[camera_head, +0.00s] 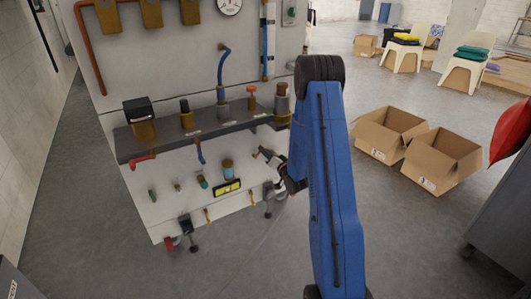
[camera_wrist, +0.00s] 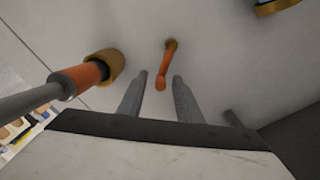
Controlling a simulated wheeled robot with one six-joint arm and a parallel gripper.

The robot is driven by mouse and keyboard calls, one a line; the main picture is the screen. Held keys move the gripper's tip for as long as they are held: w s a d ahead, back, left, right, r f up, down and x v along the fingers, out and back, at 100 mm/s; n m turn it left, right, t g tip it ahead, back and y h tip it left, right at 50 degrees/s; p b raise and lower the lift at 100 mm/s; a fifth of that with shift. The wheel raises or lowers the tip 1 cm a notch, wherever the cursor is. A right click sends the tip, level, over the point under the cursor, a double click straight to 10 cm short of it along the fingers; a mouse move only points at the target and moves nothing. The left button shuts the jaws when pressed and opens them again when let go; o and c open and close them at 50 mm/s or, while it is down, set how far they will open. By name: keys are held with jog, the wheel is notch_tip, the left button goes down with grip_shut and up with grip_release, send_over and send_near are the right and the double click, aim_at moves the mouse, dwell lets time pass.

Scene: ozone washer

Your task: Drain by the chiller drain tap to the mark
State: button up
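A small tap with an orange lever (camera_wrist: 163,72) on a brass stem stands out from the pale panel in the wrist view. Its lever hangs down with its rounded end between my fingertips. My gripper (camera_wrist: 160,75) is open, one finger on each side of the lever, with visible gaps. I cannot tell how deep the lever sits between the fingers. In the head view my gripper (camera_head: 276,161) is at the right lower front of the white washer (camera_head: 225,145), partly hidden by my blue arm. I cannot make out a mark or a liquid level.
An orange and brass fitting with a grey pipe (camera_wrist: 91,72) is close on the left in the wrist view. A dark shelf (camera_head: 205,122) with several valves juts out above my gripper. Two open cardboard boxes (camera_head: 440,160) stand on the floor at right.

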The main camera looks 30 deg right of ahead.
jog(key=shift+w, duration=0.25)
grip_shut()
jog(key=shift+a+r+n, duration=0.1)
jog(key=shift+a+n, duration=0.05)
jog(key=shift+n, duration=0.15)
jog(key=n, duration=0.1)
jog(key=a+n, duration=0.1)
jog(key=n, duration=0.1)
jog(key=r+n, duration=0.1)
jog(key=shift+a+r, duration=0.1)
jog(key=shift+a, duration=0.2)
jog(key=shift+s+a+r+n, duration=0.1)
jog(key=shift+a+n, duration=0.3)
jog(key=shift+n, duration=0.5)
jog(key=shift+w+a+r+n, duration=0.1)
jog(key=shift+a+n, duration=0.25)
jog(key=shift+n, duration=0.55)
jog(key=shift+s+a+r+n, duration=0.1)
jog(key=shift+a+n, duration=0.3)
jog(key=shift+n, duration=0.5)
